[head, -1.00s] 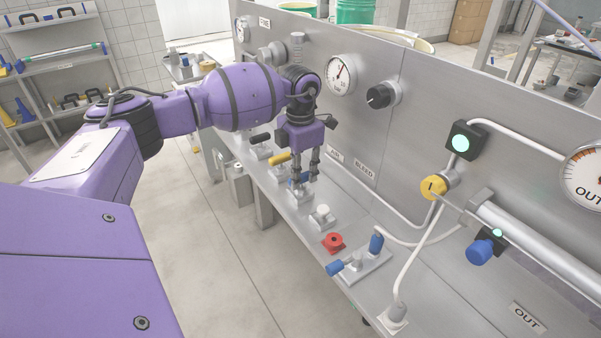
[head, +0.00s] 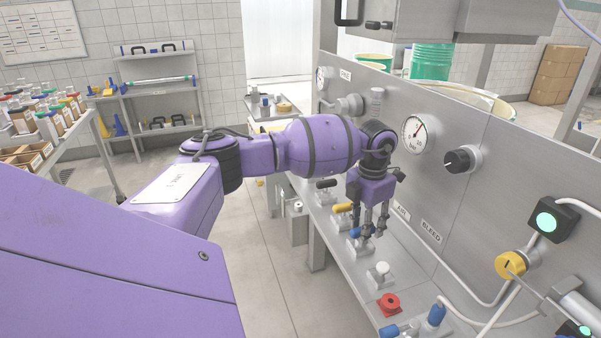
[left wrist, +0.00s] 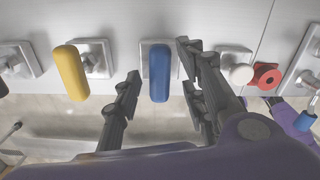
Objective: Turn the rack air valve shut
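A row of small lever valves sits on the bench ledge. My left gripper (head: 372,235) is over the valve with the blue handle (head: 355,232). In the left wrist view, the blue handle (left wrist: 159,72) lies between the two spread fingers (left wrist: 159,62), with a gap on each side. A yellow handle (left wrist: 71,72) is to its left. An "AIR" label (head: 402,211) and a "BLEED" label (head: 431,231) are on the panel behind; I cannot tell for certain which valve each label names.
A white-capped fitting (head: 380,271) and a red knob (head: 389,303) stand just nearer on the ledge. A black handle (head: 326,184) is farther back. The steel panel carries a gauge (head: 416,134), a black knob (head: 461,160) and a yellow knob (head: 511,264).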

